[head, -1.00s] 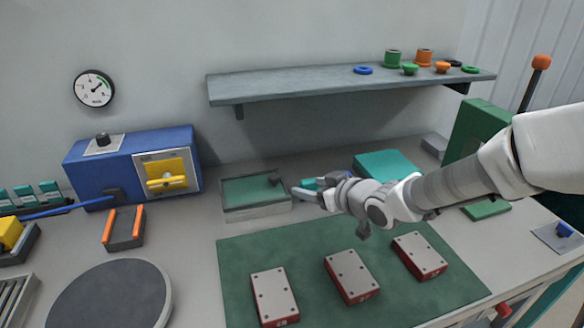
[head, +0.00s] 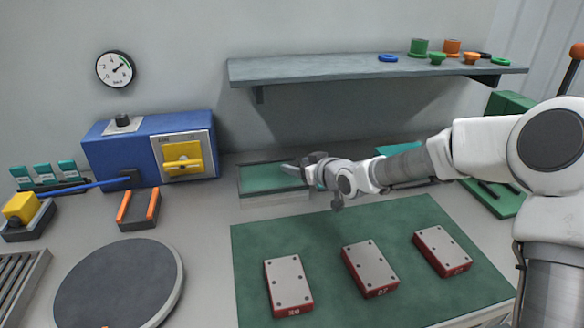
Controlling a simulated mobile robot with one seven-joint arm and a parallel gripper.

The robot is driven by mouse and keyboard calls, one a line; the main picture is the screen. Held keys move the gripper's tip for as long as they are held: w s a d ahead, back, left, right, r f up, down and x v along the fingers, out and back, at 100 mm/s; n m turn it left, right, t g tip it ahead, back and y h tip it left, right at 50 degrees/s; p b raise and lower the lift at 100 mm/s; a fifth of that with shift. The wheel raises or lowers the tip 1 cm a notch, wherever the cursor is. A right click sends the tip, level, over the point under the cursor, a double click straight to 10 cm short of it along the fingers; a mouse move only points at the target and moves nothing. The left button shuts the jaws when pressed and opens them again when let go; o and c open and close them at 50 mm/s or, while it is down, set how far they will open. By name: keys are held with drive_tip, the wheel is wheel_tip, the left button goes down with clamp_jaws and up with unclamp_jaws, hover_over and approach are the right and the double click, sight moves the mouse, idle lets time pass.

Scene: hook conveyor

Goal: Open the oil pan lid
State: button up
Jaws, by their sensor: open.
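The oil pan (head: 262,200) is a low, pale box against the back of the bench, left of my arm. Its lid (head: 262,177) is a flat greenish panel lying over the top and looks closed. My gripper (head: 290,168) is open at the lid's right end, with its fingers pointing left over it. The gripper hides the right part of the lid and the dark knob there. I cannot tell whether the fingers touch the knob or the lid.
A blue box with a yellow handle (head: 183,165) stands left of the pan. A shelf (head: 370,68) hangs above and behind. Red blocks with pale tops (head: 288,283) lie on a green mat (head: 410,218) in front. A round grey disc (head: 118,285) is at front left.

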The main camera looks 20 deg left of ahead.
sight(292, 164)
drive_tip(key=shift+x, duration=1.85)
drive_tip(key=shift+c, duration=0.3)
clamp_jaws()
